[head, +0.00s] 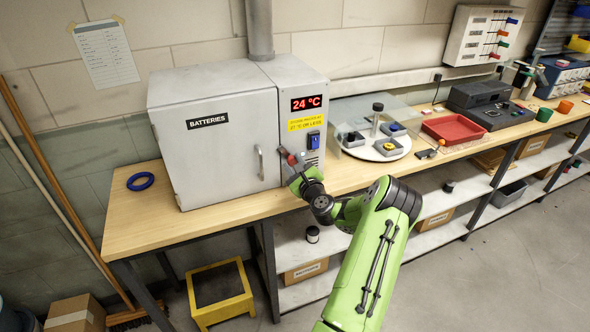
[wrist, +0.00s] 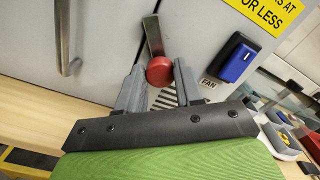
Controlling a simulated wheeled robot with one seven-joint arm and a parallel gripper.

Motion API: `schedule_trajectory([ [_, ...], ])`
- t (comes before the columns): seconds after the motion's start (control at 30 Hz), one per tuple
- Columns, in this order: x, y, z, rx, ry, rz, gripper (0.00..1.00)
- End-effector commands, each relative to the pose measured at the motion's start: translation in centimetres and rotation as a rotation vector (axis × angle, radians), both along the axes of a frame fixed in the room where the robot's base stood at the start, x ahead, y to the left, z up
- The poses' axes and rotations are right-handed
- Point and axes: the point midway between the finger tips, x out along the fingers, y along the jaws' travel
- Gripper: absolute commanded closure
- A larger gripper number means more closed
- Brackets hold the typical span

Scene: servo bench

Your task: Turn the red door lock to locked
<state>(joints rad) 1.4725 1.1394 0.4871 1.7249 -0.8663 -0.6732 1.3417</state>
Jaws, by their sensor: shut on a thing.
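The grey batteries cabinet (head: 215,150) stands on the bench with its door shut. Its red door lock is a metal lever ending in a round red knob (head: 291,159), low on the front by the door's right edge. In the wrist view the lever (wrist: 153,36) runs up from the red knob (wrist: 159,71), slightly tilted. My gripper (head: 297,172) is at the lock. In the wrist view its fingers (wrist: 158,78) are on either side of the red knob, shut on it. The knob's lower side is partly hidden by the gripper.
A vertical door handle (wrist: 66,40) is to the left of the lock. A blue fan switch (wrist: 233,59) is close on the right. On the bench to the right are a white turntable (head: 377,151) and a red tray (head: 453,129). A yellow step stool (head: 218,292) stands below.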

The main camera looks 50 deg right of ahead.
Motion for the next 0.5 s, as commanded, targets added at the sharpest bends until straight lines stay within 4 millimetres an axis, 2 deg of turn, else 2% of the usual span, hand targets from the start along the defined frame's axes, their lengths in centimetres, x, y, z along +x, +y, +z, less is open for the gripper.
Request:
schedule_trajectory([
  [0.5, 0.10, 0.15, -0.49, -0.425, 0.249, 0.001, 0.95],
])
